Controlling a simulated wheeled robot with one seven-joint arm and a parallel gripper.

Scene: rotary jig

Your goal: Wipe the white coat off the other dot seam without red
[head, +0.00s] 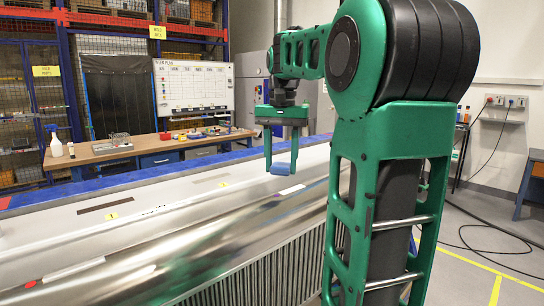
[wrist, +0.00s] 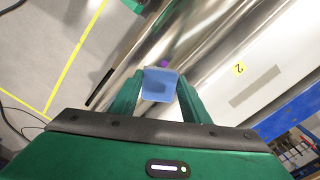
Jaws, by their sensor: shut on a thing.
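My gripper (head: 281,163) is shut on a blue wiping pad (head: 280,170), above the far part of the long shiny metal roller (head: 190,235). In the wrist view the blue pad (wrist: 160,86) sits between the two green fingers. A purple dot (wrist: 165,64) shows on the metal just past the pad's edge. A white patch (head: 291,189) lies on the roller close below the pad in the head view. A red dot (head: 30,283) is at the near left, beside a long white streak (head: 72,271). Whether the pad touches the metal is unclear.
The pale jig deck carries yellow number tags (head: 112,215) and a dark strip (head: 104,206). Tag 2 (wrist: 239,68) shows in the wrist view. A workbench (head: 140,146) with a spray bottle (head: 55,143) stands behind. Cables lie on the floor at right.

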